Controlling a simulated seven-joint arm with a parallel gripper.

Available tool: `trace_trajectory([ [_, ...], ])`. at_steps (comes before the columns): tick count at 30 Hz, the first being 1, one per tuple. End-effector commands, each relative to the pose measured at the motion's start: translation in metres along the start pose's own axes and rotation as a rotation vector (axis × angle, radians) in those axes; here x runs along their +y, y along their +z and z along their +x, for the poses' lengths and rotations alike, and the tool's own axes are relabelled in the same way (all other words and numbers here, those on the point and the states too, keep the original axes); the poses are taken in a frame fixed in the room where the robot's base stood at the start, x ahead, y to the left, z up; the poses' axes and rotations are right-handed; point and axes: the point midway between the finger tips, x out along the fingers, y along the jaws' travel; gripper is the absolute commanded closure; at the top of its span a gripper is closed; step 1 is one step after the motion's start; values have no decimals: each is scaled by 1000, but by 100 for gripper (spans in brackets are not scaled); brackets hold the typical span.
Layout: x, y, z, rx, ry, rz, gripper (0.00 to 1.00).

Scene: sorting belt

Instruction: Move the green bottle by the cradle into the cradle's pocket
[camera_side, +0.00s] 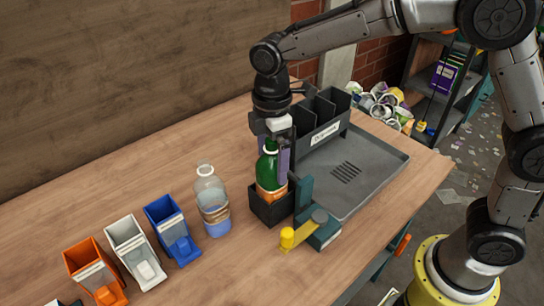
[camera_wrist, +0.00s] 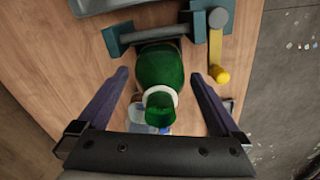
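My gripper (camera_wrist: 159,75) is open, with one purple finger on each side of the bottle and a visible gap on both sides. In the side view my gripper (camera_side: 281,160) is directly above and around the bottle's upper part. The cradle's teal clamp (camera_wrist: 160,34) lies beside the bottle.
A clear bottle (camera_side: 211,203) stands left of the cradle. Blue (camera_side: 172,231), white (camera_side: 135,252) and orange (camera_side: 95,271) bins line the left. A yellow-knobbed lever (camera_side: 288,238) is at the cradle's front. A grey tray (camera_side: 375,165) and black divided bin (camera_side: 322,125) are behind.

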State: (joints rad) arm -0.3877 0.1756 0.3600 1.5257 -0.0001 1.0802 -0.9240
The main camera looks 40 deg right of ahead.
Motion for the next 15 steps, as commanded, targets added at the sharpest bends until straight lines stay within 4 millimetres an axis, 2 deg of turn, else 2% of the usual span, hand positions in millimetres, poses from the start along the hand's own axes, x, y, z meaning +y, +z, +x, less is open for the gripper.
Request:
trace_trajectory([
  [4, 0, 0, -4, 1, 1, 0, 0],
  [8, 1, -1, -20, 3, 4, 0, 0],
  [15, 1, -1, -71, 3, 4, 0, 0],
])
